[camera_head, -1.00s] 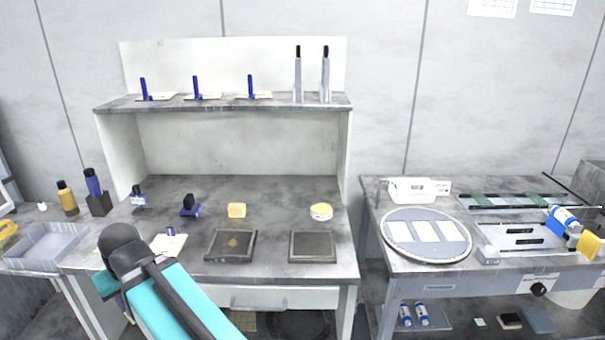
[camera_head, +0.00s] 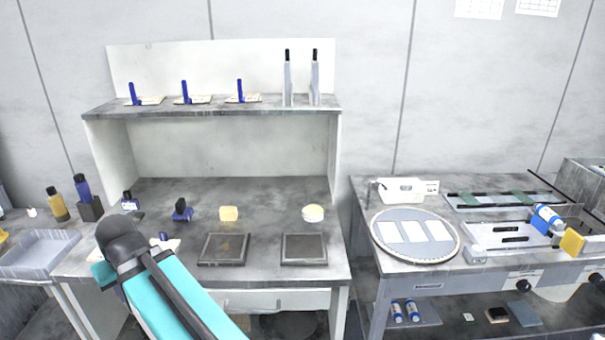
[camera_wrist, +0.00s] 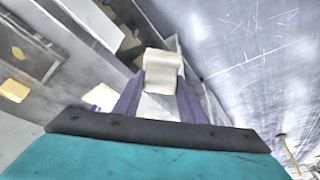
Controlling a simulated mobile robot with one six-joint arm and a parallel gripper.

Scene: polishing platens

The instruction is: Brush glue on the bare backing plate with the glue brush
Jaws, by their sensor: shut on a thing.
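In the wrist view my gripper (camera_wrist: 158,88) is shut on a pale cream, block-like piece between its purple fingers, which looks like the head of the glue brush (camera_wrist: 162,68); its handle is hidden. In the head view my arm hides the gripper. Two dark square framed plates lie on the bench: the left one (camera_head: 204,261) has a brownish patch in its middle, and the right one (camera_head: 304,250) looks plain grey. The left one also shows in the wrist view (camera_wrist: 52,71). I cannot tell which thing is the bare backing plate.
A pale sheet (camera_head: 172,245) is partly behind my arm. Boards with blue handles line the shelf (camera_head: 210,109). The right table (camera_head: 400,264) holds a disc.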

